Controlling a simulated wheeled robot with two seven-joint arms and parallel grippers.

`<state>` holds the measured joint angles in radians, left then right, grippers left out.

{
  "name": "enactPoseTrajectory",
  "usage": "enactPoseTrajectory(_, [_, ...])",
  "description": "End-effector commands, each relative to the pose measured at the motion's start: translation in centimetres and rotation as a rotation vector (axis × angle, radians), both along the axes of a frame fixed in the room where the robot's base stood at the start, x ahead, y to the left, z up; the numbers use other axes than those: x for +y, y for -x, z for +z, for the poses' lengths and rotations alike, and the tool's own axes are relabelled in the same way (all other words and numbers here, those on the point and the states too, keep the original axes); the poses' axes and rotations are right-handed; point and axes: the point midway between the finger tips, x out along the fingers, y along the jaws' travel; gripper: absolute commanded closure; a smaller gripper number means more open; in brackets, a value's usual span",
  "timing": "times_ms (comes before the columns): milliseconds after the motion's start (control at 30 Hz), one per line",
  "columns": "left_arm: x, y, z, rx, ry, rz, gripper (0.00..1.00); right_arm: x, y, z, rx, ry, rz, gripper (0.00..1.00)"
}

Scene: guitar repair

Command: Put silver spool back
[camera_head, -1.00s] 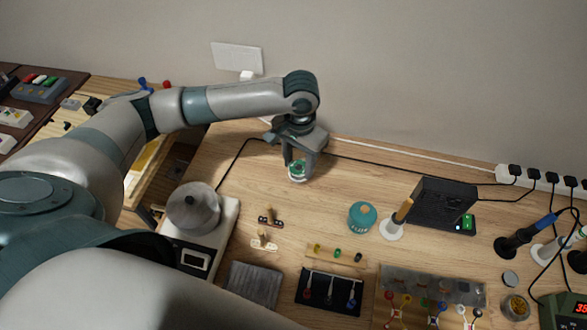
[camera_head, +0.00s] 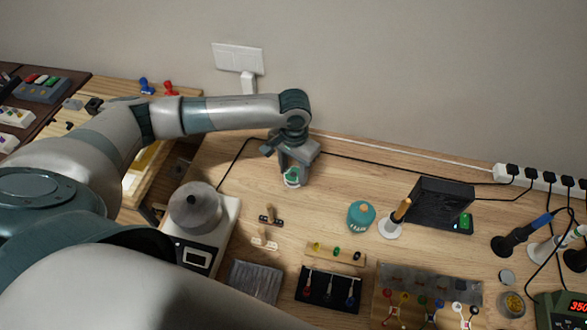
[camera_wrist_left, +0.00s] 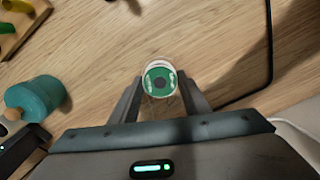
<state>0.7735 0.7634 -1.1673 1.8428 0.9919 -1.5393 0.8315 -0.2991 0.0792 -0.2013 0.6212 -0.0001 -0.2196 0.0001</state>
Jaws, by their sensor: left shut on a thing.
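A small silver-white spool (camera_head: 292,179) with a green label on its end is held at the back left of the wooden bench. In the left wrist view the spool (camera_wrist_left: 160,80) sits between the two fingertips, its round green face with a dark centre toward the camera. My left gripper (camera_head: 293,171) points down and is shut on the spool. In the left wrist view the gripper (camera_wrist_left: 160,92) has a finger on each side of it. I cannot tell whether the spool touches the bench. My right gripper is not in view.
A black cable (camera_head: 238,157) runs behind the gripper.

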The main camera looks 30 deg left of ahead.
Motion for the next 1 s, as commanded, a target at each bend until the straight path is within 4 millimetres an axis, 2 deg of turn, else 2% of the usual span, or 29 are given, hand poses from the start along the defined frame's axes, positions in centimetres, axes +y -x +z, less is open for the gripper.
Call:
enactPoseTrajectory(367, [0.0, 0.0, -0.3, -0.001, 0.000, 0.001, 0.82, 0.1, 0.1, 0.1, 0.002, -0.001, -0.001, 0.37])
enactPoseTrajectory(400, [0.0, -0.1, -0.3, -0.001, 0.000, 0.000, 0.48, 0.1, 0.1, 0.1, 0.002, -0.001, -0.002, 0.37])
enactPoseTrajectory(433, [0.0, -0.1, -0.3, -0.001, 0.000, 0.000, 0.41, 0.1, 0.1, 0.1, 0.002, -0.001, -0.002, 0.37])
enactPoseTrajectory(467, [0.0, -0.1, -0.3, -0.001, 0.000, 0.000, 0.39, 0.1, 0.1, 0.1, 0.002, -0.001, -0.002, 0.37])
enactPoseTrajectory(833, [0.0, 0.0, -0.1, -0.001, 0.000, -0.001, 0.39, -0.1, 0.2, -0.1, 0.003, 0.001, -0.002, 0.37])
enactPoseTrajectory(1000, [0.0, -0.1, 1.0, -0.003, 0.001, -0.001, 0.39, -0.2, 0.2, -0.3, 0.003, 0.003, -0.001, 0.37])
